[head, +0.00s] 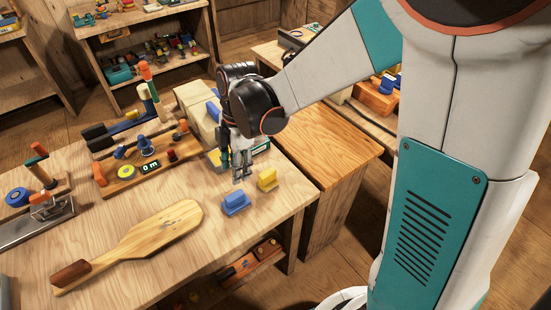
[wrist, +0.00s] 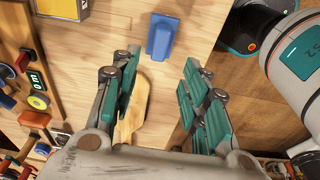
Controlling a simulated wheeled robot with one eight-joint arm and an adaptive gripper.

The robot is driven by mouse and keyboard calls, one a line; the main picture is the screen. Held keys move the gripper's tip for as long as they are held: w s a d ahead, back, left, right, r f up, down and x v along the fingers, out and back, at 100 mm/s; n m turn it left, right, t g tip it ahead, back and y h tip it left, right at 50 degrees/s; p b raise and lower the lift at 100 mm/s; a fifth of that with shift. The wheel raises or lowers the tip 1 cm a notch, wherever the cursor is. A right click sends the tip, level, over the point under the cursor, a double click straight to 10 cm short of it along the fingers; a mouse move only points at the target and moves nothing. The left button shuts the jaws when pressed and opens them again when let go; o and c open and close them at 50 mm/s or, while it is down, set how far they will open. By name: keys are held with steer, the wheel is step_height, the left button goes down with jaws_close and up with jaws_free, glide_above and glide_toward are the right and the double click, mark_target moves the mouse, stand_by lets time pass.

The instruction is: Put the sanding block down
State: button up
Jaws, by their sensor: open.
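A small blue block with a raised grip (head: 236,202), which looks like a sanding block, rests on the workbench (head: 255,235) near its right front edge. It also shows in the wrist view (wrist: 162,37), ahead of the fingertips. A similar yellow block (head: 267,179) sits just behind and to its right; the frames do not settle which one is meant. My gripper (head: 240,181) is above the bench, just behind the blue block. In the wrist view its fingers (wrist: 158,72) are apart, with nothing between them. The blue block is clear of the fingers.
A wooden paddle (head: 150,237) lies across the bench front. A rack of small tackle parts (head: 145,172) and a pale block (head: 198,108) stand behind. A lower wooden surface (head: 325,145) adjoins at right. Bare bench lies around the blue block.

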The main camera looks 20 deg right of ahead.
steer(key=s+d+r+m+t+h, duration=0.1)
steer(key=s+d+r+m+t, duration=0.6)
steer(key=s+d+r+m, duration=0.5)
steer(key=s+r+m, duration=0.1)
steer(key=m, duration=0.7)
steer(key=shift+s+d+m+t+h, duration=0.2)
steer(key=shift+s+m+t+h, duration=0.1)
steer(key=shift+m, duration=0.1)
steer(key=shift+o, duration=0.6)
steer(key=shift+r, duration=0.1)
